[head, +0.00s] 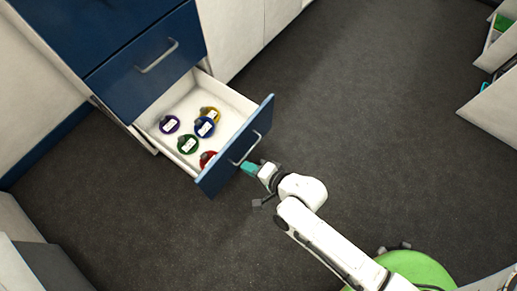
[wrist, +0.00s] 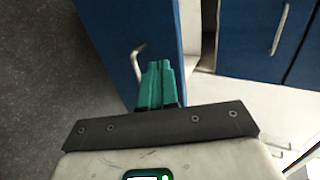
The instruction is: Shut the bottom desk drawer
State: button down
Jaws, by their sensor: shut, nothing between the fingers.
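The bottom desk drawer (head: 239,147) has a blue front and a white inside, and it is pulled out from the blue desk. Several round coloured items with white labels lie in it. My gripper (head: 247,168) has teal fingers, shut and empty, close to the drawer front beside its metal handle (head: 245,149). In the wrist view the shut fingers (wrist: 158,68) overlap the blue drawer front (wrist: 120,35), just right of the handle (wrist: 137,62). I cannot tell whether they touch it.
A shut blue drawer with a handle (head: 157,57) is above the open one. White cabinets (head: 235,35) stand beside the desk. White open bins (head: 490,110) are at the right. The dark floor (head: 350,100) between is clear.

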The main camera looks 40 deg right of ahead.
aim_at(225, 154)
jog(key=x, duration=0.2)
jog(key=b+x, duration=0.1)
jog(key=x, duration=0.1)
jog(key=r+b+x, duration=0.1)
jog(key=shift+w+a+f, duration=0.1)
jog(key=shift+w+f, duration=0.15)
jog(key=shift+w, duration=0.35)
jog(key=shift+w+a+r+b, duration=0.1)
jog(key=shift+w+a+b, duration=0.2)
jog(key=shift+w, duration=0.45)
jog(key=shift+w, duration=0.1)
